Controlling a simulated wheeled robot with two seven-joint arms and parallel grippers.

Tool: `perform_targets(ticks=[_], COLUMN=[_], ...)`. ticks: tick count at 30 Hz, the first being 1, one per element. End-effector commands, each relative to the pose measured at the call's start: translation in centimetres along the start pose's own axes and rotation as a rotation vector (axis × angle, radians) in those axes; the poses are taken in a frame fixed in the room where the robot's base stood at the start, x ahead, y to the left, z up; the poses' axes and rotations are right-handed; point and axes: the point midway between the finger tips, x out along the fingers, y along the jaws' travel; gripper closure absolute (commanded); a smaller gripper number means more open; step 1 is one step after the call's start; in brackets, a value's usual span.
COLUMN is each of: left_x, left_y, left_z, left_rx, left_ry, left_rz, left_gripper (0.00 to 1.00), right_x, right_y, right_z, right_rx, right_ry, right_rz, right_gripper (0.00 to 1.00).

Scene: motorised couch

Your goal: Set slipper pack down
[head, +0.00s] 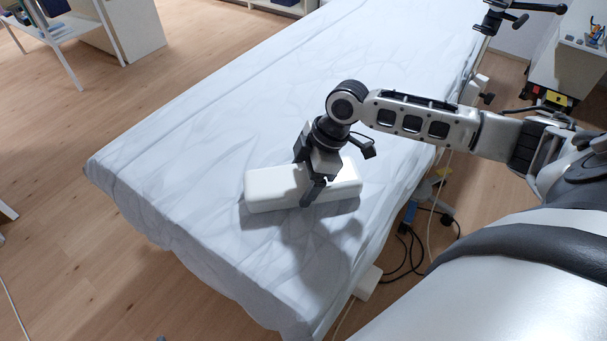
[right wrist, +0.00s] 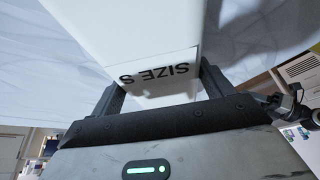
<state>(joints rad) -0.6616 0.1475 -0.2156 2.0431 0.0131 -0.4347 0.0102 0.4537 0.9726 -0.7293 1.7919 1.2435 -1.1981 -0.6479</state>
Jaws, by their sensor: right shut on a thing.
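The slipper pack (head: 271,188) is a long white box with rounded edges, low over the sheet-covered couch (head: 200,130) near its front end. My right gripper (head: 308,190) is shut on the pack, with its fingers across the box. In the right wrist view the pack (right wrist: 130,40) lies between the two fingers (right wrist: 158,88), and its end reads "SIZE S" upside down. A shadow lies on the sheet beside the pack. I cannot tell whether the pack's underside touches the sheet. My left gripper is not in view.
The couch top is clear around the pack, with its edge close at the right. Black cables (head: 408,252) lie on the wooden floor beside it. A white cabinet (head: 572,65) stands at the upper right, and a white-legged table (head: 65,30) at the upper left.

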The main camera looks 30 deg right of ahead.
Motion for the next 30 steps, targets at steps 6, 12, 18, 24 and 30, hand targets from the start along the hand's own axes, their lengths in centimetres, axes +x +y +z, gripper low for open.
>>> perform_targets(ticks=[6, 12, 18, 24, 30], left_x=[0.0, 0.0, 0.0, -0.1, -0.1], left_y=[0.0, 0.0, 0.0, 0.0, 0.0], left_z=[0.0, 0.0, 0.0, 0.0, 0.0], left_rx=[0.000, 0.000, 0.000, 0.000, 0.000], left_ry=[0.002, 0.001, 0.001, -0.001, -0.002], left_rz=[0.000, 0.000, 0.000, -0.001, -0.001], left_gripper=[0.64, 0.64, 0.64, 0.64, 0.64], right_x=[0.1, 0.2, -0.1, -3.0, -7.5], right_y=[0.0, 0.0, 0.0, 0.1, 0.1], right_z=[0.0, 0.0, -0.1, 0.0, 0.0], right_rx=[0.000, -0.001, -0.001, -0.002, -0.001], right_ry=[0.001, 0.001, 0.001, 0.000, 0.000], right_rz=[0.001, 0.001, 0.002, 0.005, 0.006], right_gripper=[0.46, 0.00, 0.00, 0.00, 0.00])
